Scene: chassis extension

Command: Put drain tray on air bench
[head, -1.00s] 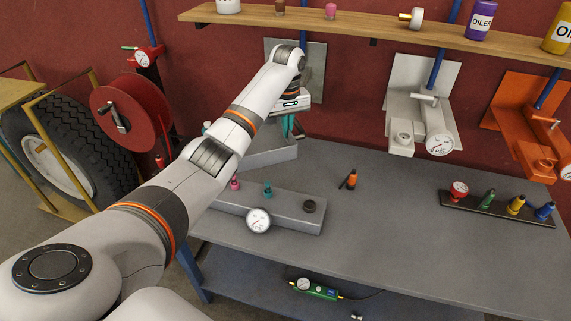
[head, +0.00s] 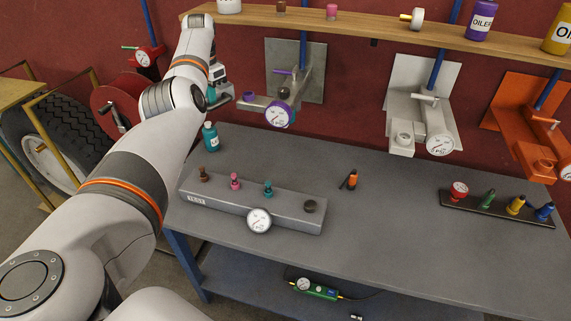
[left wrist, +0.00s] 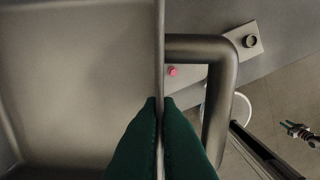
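My left gripper (head: 214,93) is raised above the back left of the grey workbench (head: 370,215), partly hidden by its own arm. In the left wrist view its green fingers (left wrist: 160,135) are shut on the thin upright wall of a grey tray (left wrist: 75,80), taken to be the drain tray. The tray's inside fills the left of that view, and a bent handle (left wrist: 225,85) stands out on the right. In the head view I cannot make out the tray; the arm seems to hide it. My right gripper is not in view.
On the bench stand a teal bottle (head: 211,140), a grey test block (head: 290,208) with a gauge, an orange-black item (head: 350,180) and a dark fitting rail (head: 495,208). Wall-mounted gauges (head: 278,113) hang behind. The bench's middle and front right are clear.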

